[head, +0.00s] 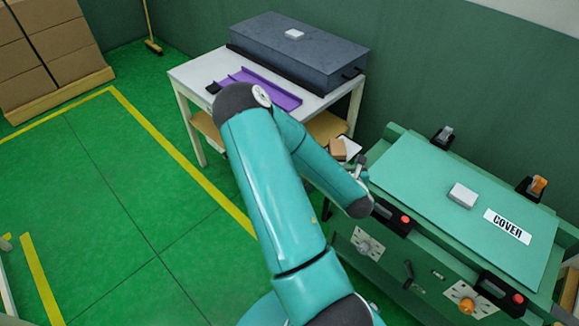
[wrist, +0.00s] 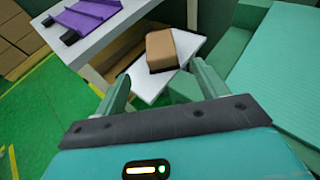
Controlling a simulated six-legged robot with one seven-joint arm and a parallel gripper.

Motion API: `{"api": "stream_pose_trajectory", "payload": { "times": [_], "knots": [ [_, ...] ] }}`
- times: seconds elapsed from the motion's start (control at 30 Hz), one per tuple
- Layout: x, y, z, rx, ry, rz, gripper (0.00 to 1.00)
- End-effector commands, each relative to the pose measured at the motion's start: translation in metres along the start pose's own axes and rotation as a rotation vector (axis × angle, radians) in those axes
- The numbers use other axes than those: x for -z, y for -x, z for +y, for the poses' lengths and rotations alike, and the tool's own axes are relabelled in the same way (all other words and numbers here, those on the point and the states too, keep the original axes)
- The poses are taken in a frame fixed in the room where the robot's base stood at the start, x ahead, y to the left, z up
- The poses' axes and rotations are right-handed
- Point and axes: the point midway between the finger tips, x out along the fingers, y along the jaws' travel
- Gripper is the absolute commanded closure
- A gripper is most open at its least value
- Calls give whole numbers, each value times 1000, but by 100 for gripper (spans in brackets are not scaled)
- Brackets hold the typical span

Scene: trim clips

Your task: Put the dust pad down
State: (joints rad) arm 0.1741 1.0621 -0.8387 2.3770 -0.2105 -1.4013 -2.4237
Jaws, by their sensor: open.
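A tan-brown block, which I take to be the dust pad (wrist: 175,50), rests on a small white surface (wrist: 150,88) in the wrist view. In the head view the block (head: 338,150) shows between the white table and the green machine, partly hidden by my arm. My gripper (wrist: 160,72) is open, its two fingers apart with nothing between them. The block lies beyond the fingertips, clear of both. In the head view my gripper (head: 360,168) is small and mostly hidden behind the wrist.
The white table (head: 190,78) bears a purple tray (head: 275,95) and a dark grey box (head: 305,58). At right stands a green machine with a flat lid labelled COVER (head: 508,226) and a small white block (head: 463,195) on it. Open green floor (head: 110,210) lies left.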

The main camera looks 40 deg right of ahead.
Motion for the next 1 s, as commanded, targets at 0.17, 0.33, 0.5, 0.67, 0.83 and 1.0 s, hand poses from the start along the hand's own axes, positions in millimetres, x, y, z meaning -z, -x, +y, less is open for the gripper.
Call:
{"api": "stream_pose_trajectory", "payload": {
  "times": [0.17, 0.33, 0.5, 0.67, 0.83, 1.0],
  "knots": [
    [-6, -3, 8, 11, -87, 6, 28],
    [-24, -8, 39, 53, -413, 50, 28],
    [-46, -4, 85, 99, -818, 130, 28],
    [-70, 14, 135, 140, -1168, 227, 28],
    [-99, 48, 187, 198, -1500, 351, 28],
    [-128, 99, 235, 283, -1780, 486, 28]
  ]
}}
